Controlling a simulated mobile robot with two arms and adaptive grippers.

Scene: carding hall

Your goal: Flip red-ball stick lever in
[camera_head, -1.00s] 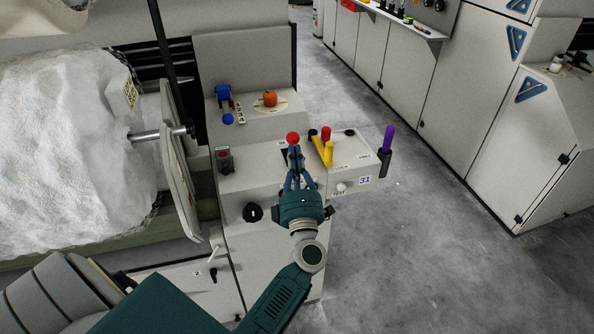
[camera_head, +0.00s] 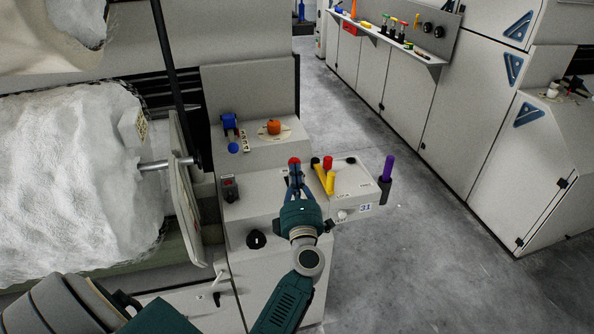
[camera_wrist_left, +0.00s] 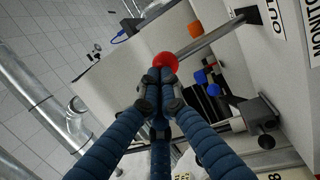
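The red-ball stick lever (camera_head: 294,160) stands on the console, just past my left fingertips in the head view. In the left wrist view, its red ball (camera_wrist_left: 167,62) sits at the fingertips and its metal rod (camera_wrist_left: 216,36) runs up right to a slot by a plate reading OUT. My left gripper (camera_head: 296,178) is shut, its fingers drawn together right behind the ball; in the left wrist view the fingertips (camera_wrist_left: 158,80) overlap the ball's lower edge and seem to touch it. They do not appear to enclose the ball. My right gripper is not in view.
A blue lever (camera_head: 229,124) and orange knob (camera_head: 273,127) are behind. White fibre (camera_head: 75,190) lies left; the floor (camera_head: 440,230) right is clear.

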